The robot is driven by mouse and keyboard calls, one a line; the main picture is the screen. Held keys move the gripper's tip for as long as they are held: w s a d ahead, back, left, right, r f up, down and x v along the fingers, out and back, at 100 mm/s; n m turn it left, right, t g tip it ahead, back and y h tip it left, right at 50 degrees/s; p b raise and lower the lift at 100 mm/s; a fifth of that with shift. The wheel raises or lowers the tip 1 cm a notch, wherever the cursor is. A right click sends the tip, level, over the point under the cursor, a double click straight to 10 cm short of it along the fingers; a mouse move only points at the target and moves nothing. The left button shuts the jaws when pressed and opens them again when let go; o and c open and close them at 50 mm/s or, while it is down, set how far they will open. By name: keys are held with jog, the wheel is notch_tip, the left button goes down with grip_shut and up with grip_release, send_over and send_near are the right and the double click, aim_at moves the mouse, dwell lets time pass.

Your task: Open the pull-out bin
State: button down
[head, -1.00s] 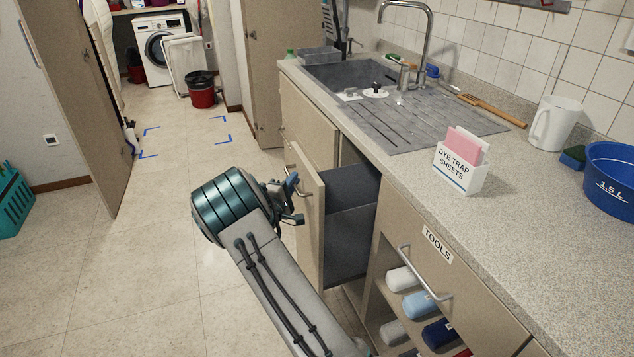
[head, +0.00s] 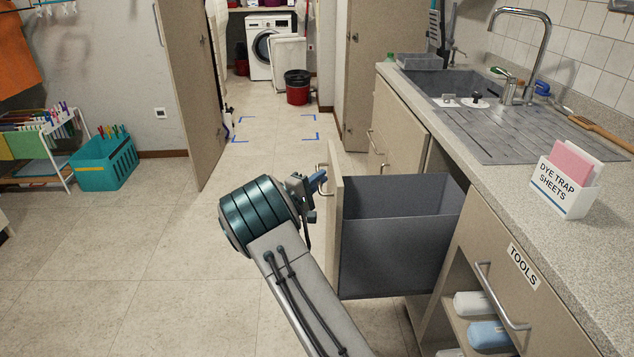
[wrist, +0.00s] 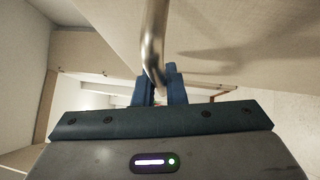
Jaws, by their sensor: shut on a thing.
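The pull-out bin (head: 395,250) is a dark grey box behind a beige front panel (head: 334,222). It stands well out from the counter, and its inside shows from above. A metal bar handle (head: 322,176) is on the outer face of the panel. My gripper (head: 318,182) is shut on this handle, at the left of the panel. In the wrist view the metal handle (wrist: 153,45) runs down between the blue fingers of my gripper (wrist: 160,88). My arm partly hides the lower part of the panel.
The counter with a sink (head: 455,88) runs along the right. A drawer labelled TOOLS (head: 510,285) is nearer on the right. The floor (head: 130,240) to the left is clear. A teal basket (head: 105,168) and an open door (head: 190,90) stand farther off.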

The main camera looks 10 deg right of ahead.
jog(key=c, duration=1.5)
grip_release()
jog(key=v, duration=1.4)
jog(key=shift+f, duration=0.1)
